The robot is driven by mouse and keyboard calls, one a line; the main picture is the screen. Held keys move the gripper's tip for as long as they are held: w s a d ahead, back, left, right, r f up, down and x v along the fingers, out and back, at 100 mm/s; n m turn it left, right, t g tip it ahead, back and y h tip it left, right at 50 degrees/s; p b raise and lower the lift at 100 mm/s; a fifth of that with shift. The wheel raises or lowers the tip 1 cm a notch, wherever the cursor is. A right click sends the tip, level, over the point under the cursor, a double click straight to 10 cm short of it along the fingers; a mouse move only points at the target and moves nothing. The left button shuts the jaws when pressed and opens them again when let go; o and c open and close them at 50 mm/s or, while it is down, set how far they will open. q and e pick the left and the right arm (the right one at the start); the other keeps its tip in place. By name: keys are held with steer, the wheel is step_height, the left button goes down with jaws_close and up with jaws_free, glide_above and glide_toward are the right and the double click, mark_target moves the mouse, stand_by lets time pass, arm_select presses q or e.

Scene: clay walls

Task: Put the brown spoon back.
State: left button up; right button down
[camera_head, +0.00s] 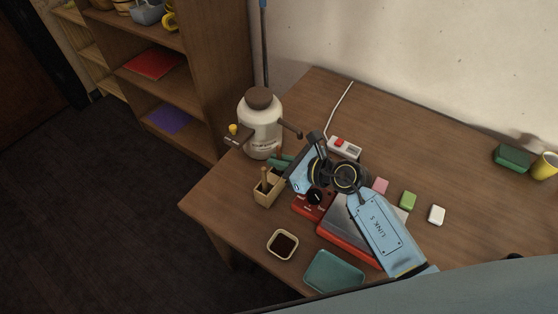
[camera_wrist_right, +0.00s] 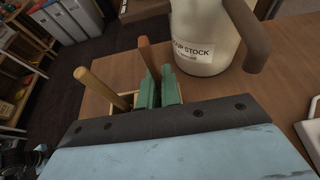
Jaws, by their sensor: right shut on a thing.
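The brown spoon (camera_wrist_right: 146,52) shows in the right wrist view as a reddish-brown handle standing up between the green fingers of my right gripper (camera_wrist_right: 158,88). The gripper is shut on it. In the head view my right gripper (camera_head: 281,161) is just behind the small tan holder (camera_head: 267,197), close to the white jar. The spoon's lower end is hidden by the fingers. A lighter wooden handle (camera_wrist_right: 100,88) leans in the holder, to the left of the brown spoon. I cannot tell whether the spoon's lower end is inside the holder. My left gripper is not in view.
A white stock jar (camera_head: 259,132) with brown handles stands right behind the gripper. A red device (camera_head: 345,243) lies under my right arm. A small dark-filled dish (camera_head: 283,245) and a teal tray (camera_head: 334,271) lie near the front edge. Small blocks (camera_head: 408,201) lie right.

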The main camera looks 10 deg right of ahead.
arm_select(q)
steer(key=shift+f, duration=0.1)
arm_select(e)
steer(key=shift+f, duration=0.1)
steer(key=c, duration=1.6)
jaws_free()
steer(key=shift+r, duration=0.2)
steer(key=v, duration=0.5)
steer(key=p+v, duration=0.1)
steer(key=v, duration=0.4)
steer(key=shift+s+d, duration=0.3)
steer(key=shift+d, duration=0.05)
steer(key=shift+s+d+r+p, duration=0.25)
steer(key=shift+s+d+p, duration=0.05)
steer(key=shift+s+d, duration=0.05)
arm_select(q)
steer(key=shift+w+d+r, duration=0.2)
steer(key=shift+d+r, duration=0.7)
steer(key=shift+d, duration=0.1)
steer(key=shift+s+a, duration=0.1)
